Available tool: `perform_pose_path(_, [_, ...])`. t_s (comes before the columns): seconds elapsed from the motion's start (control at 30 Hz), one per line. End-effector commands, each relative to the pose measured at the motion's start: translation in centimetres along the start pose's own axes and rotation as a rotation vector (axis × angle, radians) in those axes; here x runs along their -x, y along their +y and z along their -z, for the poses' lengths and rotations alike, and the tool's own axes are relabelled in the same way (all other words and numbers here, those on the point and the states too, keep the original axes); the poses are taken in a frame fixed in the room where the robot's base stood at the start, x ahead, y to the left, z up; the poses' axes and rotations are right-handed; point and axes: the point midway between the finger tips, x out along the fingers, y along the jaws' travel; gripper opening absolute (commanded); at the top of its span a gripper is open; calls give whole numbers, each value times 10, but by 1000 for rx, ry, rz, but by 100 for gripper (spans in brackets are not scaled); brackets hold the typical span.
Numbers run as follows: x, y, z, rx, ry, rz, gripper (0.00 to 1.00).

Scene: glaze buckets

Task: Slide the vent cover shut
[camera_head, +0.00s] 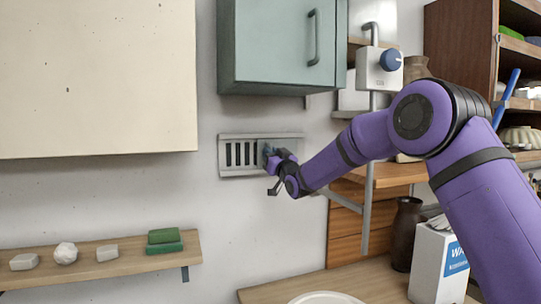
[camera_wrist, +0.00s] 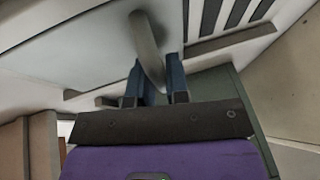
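The vent (camera_head: 222,155) is a grey slatted frame on the wall under the teal cabinet. Several dark slots show open at its left and middle. The sliding cover is at the right part, mostly hidden by my gripper in the head view. In the wrist view the pale cover (camera_wrist: 75,60) carries a curved grey handle (camera_wrist: 146,42), and dark slots show at upper right. My gripper (camera_head: 268,158) is at the vent's right part. In the wrist view its two blue fingers (camera_wrist: 160,82) lie on either side of the handle, close against it.
The teal cabinet (camera_head: 275,45) hangs just above the vent. A cream cabinet (camera_head: 95,80) is at left. A shelf (camera_head: 100,262) with small blocks is at lower left. A dark vase (camera_head: 405,235) and a white box (camera_head: 437,262) stand on the counter at lower right. Wall left of the vent is clear.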

Motion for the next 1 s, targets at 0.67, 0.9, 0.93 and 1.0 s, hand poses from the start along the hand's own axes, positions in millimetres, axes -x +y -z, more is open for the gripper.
perform_pose_path(0.67, [-17,-96,-8,-1,0,5,0])
perform_pose_path(0.9, [-22,-121,-9,2,1,1,0])
perform_pose_path(0.93, [-22,-122,-9,2,1,2,0])
perform_pose_path(1.0, [-22,-122,-9,2,2,2,0])
